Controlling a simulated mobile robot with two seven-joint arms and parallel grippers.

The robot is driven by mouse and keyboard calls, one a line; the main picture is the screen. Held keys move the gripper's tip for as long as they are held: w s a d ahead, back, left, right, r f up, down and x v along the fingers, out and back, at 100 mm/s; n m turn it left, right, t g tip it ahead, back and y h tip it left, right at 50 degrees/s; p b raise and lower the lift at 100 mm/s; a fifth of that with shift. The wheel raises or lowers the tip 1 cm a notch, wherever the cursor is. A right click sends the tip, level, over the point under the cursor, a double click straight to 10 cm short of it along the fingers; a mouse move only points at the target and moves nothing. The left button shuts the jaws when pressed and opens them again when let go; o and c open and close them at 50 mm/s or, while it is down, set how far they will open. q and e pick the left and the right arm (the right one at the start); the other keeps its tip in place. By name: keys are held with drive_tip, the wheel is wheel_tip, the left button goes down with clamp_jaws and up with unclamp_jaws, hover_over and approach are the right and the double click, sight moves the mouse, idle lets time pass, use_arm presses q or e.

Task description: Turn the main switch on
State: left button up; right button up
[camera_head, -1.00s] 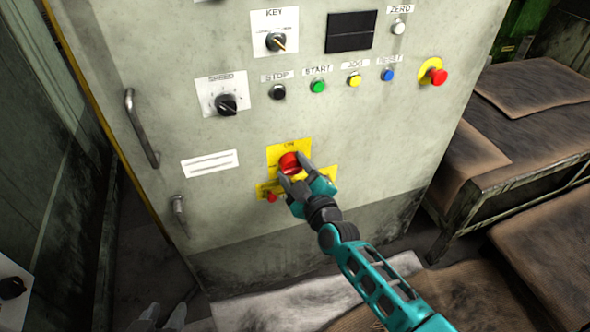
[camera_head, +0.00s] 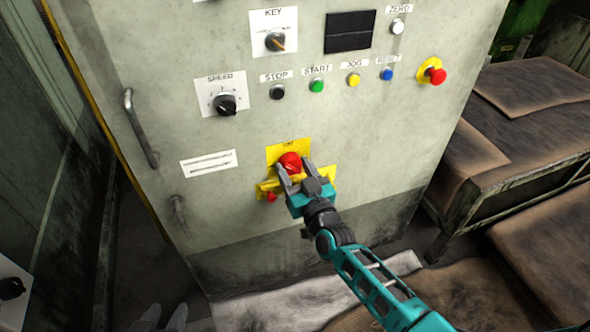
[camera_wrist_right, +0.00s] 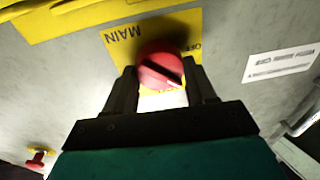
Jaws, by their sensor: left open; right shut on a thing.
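The main switch is a red round knob (camera_head: 290,162) on a yellow plate (camera_head: 277,151) low on the grey cabinet. My right gripper (camera_head: 294,171) is shut on it, with one finger on each side. In the right wrist view the red knob (camera_wrist_right: 160,70) sits between the two dark fingers, and a dark diagonal line crosses its face. The upside-down word MAIN and part of an OFF label show on the yellow plate there. My left gripper (camera_head: 163,318) shows only as two faint fingertips at the bottom edge, apart and empty.
Above are a KEY switch (camera_head: 275,41), a SPEED dial (camera_head: 225,104), several push buttons and a red emergency stop (camera_head: 437,76). A small red knob (camera_head: 271,197) is just below left of the main switch. A door handle (camera_head: 140,128) is at left, a brown-topped bench (camera_head: 530,125) at right.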

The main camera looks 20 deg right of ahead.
drive_tip(key=m, duration=0.6)
drive_tip(key=shift+f+t+h, duration=0.1)
drive_tip(key=shift+t+h, duration=0.2)
drive_tip(key=shift+m+h+b, duration=0.3)
drive_tip(key=shift+m+h, duration=0.1)
drive_tip(key=shift+m, duration=1.4)
drive_tip(key=o, duration=1)
drive_tip(key=shift+o, duration=0.2)
drive_tip(key=shift+s, duration=0.1)
